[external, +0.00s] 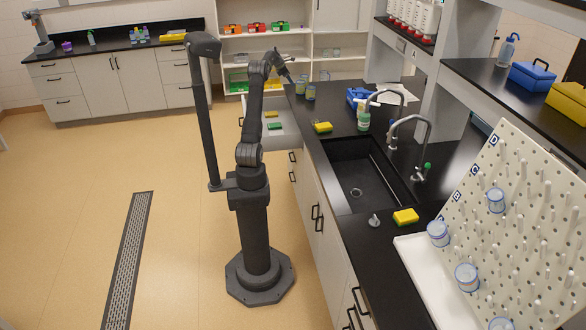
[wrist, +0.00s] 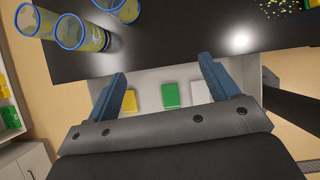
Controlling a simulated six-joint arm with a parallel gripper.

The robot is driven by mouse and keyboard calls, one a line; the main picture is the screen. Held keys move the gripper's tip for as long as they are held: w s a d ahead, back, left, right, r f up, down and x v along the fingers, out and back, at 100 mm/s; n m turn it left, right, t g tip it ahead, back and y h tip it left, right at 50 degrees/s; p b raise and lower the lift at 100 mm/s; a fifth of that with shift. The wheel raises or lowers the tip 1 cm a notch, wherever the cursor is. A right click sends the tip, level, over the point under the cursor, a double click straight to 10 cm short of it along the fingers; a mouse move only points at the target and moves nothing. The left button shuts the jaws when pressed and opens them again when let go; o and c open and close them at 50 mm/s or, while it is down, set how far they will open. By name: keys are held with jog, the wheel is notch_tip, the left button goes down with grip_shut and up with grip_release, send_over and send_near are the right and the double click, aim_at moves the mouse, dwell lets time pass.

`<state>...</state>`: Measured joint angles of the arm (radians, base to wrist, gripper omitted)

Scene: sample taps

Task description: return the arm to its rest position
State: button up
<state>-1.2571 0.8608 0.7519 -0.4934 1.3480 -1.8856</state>
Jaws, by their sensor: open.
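My gripper (external: 290,79) is raised near the far left corner of the black counter in the external view. In the wrist view its two blue fingers (wrist: 166,82) are spread wide with nothing between them. An open white drawer (external: 284,143) below the counter edge holds a yellow item and a green item (wrist: 171,95). A white item (wrist: 201,92) also lies in it in the wrist view. Two jars (external: 311,92) with blue rims stand on the counter close to my gripper; the wrist view shows several blue-rimmed jars (wrist: 85,36) at its upper left.
A black sink (external: 358,183) with two taps is set in the counter (external: 335,143). A yellow sponge (external: 323,127), a green-white bottle (external: 364,120) and a blue item stand beyond it. A white pegboard (external: 520,210) with jars is at right. The floor at left is clear.

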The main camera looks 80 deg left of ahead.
jog(key=w+d, duration=0.3)
jog(key=w, duration=0.6)
jog(key=w+d+n, duration=0.1)
jog(key=w+d, duration=0.3)
jog(key=w, duration=0.5)
jog(key=shift+y, duration=0.3)
jog(key=shift+d, duration=0.1)
jog(key=o, duration=0.4)
jog(key=shift+s, duration=0.1)
jog(key=shift+o, duration=0.2)
